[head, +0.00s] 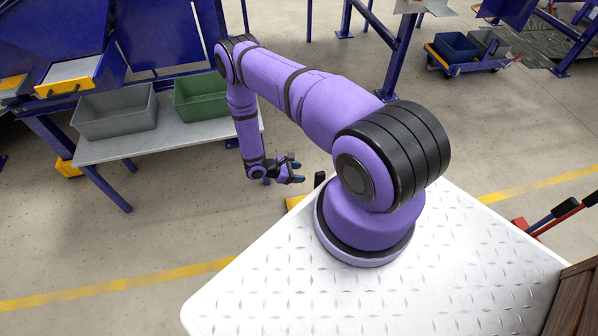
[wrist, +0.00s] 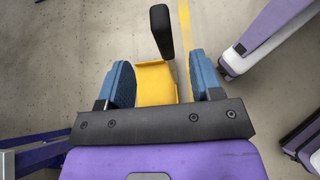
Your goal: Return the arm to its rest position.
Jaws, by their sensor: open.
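My arm (head: 310,95) is purple with black joint rings. It stretches from the white deck out to the left, and its forearm hangs down. My gripper (head: 293,172) is just beyond the deck's edge, to the right of a bench with bins. In the wrist view my gripper (wrist: 163,82) shows two blue fingers spread apart. Nothing is held between them. A yellow piece (wrist: 155,82) shows in the gap, beyond the fingers, and a dark upright block (wrist: 162,30) stands past it.
A grey bin (head: 115,112) and a green bin (head: 200,98) stand on the bench (head: 165,142) near my forearm. A blue-framed machine is behind them. A cart (head: 465,55) with bins is at the back right. Floor is open around the gripper and in front of the bench.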

